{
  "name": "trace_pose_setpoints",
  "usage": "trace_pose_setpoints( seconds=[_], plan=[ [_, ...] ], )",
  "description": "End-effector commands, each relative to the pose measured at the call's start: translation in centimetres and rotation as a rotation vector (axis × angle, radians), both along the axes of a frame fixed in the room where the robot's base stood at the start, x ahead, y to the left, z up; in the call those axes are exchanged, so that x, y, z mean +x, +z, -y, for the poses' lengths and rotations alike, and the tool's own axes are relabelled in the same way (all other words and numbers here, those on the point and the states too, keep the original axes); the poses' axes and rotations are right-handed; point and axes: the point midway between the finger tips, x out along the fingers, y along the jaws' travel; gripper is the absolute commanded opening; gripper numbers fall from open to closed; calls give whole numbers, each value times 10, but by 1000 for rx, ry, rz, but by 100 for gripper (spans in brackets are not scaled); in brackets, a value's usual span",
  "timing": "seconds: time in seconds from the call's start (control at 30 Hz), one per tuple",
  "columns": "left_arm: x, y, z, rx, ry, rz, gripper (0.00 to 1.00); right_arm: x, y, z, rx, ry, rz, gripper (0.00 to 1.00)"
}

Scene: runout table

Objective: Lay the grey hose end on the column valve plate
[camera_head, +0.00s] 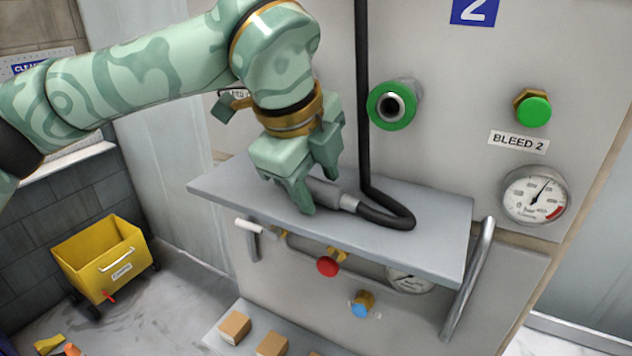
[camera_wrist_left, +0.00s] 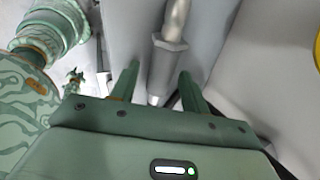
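The grey hose end (camera_head: 333,193) lies on a flat grey plate (camera_head: 425,258) that juts from the column's front. The black hose (camera_head: 385,217) bends back from it and runs up the column. My left gripper (camera_head: 318,188) is over the hose end from above, and its fingers hide part of it. In the left wrist view, the grey hose end (camera_wrist_left: 168,62) shows between the two parted fingers of the gripper (camera_wrist_left: 158,82), with a gap visible on the left. I cannot tell whether the right finger touches it. My right gripper is not made out in either view.
A green-ringed port (camera_head: 392,104), a green knob (camera_head: 534,110) and a gauge (camera_head: 535,195) are on the panel above the plate. A handle bar (camera_head: 468,280) stands at the plate's right. A red knob (camera_head: 327,266) is below. A yellow cart (camera_head: 100,260) stands left.

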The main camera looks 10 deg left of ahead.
Motion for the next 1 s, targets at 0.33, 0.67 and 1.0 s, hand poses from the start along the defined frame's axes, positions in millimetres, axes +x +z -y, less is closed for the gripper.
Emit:
trace_pose_setpoints(
  seconds=[0.33, 0.67, 1.0],
  plan=[
    [-4, -7, 0, 10, -1, -22, 53, 0, 0, 1, -1, 1, 0, 36],
    [-11, 16, -5, 9, 1, -16, 53, 0, -8, 1, 0, 1, -1, 36],
    [-41, 105, -20, 3, 1, -5, 53, -1, -19, 0, -1, 0, -2, 36]
  ],
)
